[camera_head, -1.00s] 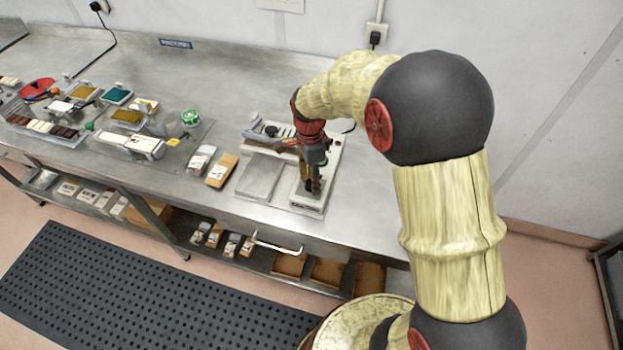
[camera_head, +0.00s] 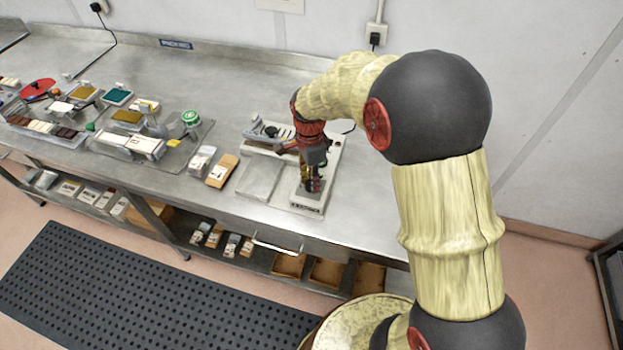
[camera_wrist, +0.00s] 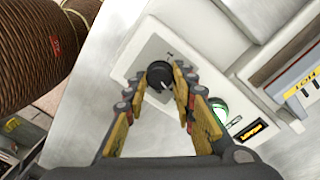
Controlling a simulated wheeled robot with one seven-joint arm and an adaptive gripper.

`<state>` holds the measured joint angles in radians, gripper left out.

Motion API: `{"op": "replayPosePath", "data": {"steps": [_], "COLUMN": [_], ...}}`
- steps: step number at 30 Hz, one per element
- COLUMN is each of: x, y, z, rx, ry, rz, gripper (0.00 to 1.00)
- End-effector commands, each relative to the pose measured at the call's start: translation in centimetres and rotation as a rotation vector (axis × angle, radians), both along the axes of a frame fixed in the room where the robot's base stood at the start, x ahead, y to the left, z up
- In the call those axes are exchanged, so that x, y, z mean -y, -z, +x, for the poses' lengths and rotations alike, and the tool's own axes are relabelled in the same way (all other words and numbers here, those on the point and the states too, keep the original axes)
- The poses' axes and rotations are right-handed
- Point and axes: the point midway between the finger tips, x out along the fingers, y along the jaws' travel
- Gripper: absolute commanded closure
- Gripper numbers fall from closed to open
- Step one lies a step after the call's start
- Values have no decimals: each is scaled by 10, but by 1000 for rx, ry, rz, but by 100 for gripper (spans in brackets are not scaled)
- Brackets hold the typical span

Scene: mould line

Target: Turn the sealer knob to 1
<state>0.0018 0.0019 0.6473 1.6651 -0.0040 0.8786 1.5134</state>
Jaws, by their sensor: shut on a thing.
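The sealer (camera_head: 333,165) is a pale machine on the steel bench, with my gripper (camera_head: 312,186) pointing down over its front right part. In the wrist view the sealer knob (camera_wrist: 158,74) is a small black round dial with a light mark, on a pale plate (camera_wrist: 150,50). My gripper (camera_wrist: 160,88) has its two yellow-padded fingers on either side of the knob and is shut on it. A green round part (camera_wrist: 219,108) and an orange-lit display (camera_wrist: 251,131) show beside the right finger. The numbers around the knob are too small or hidden to read.
A flat steel plate (camera_head: 260,179) lies left of the gripper. The bench right of the sealer is clear.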

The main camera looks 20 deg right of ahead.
Motion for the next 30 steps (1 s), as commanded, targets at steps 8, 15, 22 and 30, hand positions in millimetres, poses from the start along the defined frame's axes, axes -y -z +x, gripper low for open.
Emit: {"op": "replayPosePath", "data": {"steps": [8, 15, 22, 30], "x": [-1, -1, -2, -2], "y": [-3, -3, -3, -2], "z": [1, 1, 2, 2], "rx": [1, 0, 1, 1], "ry": [-188, -416, -634, -890], "rz": [1, -1, 1, -1], "gripper": [99, 99, 99, 99]}}
